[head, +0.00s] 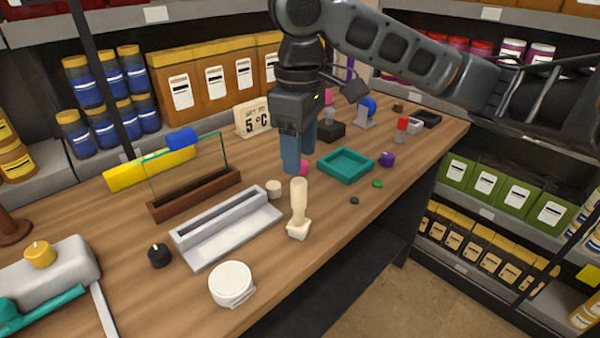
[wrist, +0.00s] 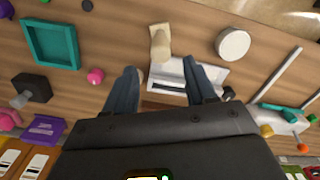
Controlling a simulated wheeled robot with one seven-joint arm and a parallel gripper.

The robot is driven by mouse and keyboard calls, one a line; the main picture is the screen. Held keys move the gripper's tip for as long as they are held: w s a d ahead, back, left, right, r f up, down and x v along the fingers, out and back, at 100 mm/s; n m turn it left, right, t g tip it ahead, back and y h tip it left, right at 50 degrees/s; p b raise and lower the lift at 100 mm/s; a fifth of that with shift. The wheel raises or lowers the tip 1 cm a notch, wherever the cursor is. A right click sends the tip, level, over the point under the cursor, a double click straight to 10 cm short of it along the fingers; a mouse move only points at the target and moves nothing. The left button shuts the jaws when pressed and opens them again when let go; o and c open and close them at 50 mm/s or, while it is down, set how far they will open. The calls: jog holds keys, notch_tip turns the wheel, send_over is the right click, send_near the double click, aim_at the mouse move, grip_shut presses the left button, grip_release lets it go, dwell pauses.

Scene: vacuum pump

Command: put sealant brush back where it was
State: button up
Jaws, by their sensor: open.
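The cream sealant brush (head: 298,205) is on the wooden table near its front edge, just right of a grey tray (head: 225,230). Its wide end points toward the front edge; I cannot tell whether it stands or lies. It also shows in the wrist view (wrist: 160,42), beyond my fingertips. My gripper (head: 299,160) points down above the table, behind the brush and apart from it. Its two blue fingers are spread with nothing between them, as the wrist view (wrist: 160,72) also shows. The grey tray's long slot looks empty.
A teal tray (head: 345,166) and a pink piece (head: 303,169) are close to my gripper. A white round tub (head: 231,283) stands at the front edge. A glass pane in a brown base (head: 195,196) stands behind the grey tray. Shelves flank the table.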

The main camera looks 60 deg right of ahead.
jog(key=shift+r, duration=1.05)
jog(key=w+a+r+m+t+y, duration=0.1)
jog(key=w+a+t+y, duration=0.3)
jog(key=a, duration=0.5)
jog(key=w+a+r+m+t+y, duration=0.1)
jog(key=w+a+t+y, duration=0.2)
jog(key=w+a+t, duration=0.45)
jog(key=w+a+r+m+t+y, duration=0.1)
jog(key=w+a+m+t+y, duration=0.15)
jog(key=a, duration=0.85)
jog(key=s+d+f+m+t+h, duration=0.2)
jog(key=s+f+m+h, duration=0.3)
jog(key=s+f+h, duration=0.75)
jog(key=s+d+f+n+y, duration=0.1)
jog(key=s+d+f+n, duration=0.1)
jog(key=s, duration=1)
jog(key=s+d+f+n+g+y, duration=0.1)
jog(key=s+n, duration=0.5)
jog(key=s, duration=0.7)
jog(key=d+f+y, duration=0.1)
jog(key=d+f, duration=0.1)
jog(key=d, duration=0.1)
jog(key=shift+d+f, duration=0.15)
jog(key=shift+d, duration=0.1)
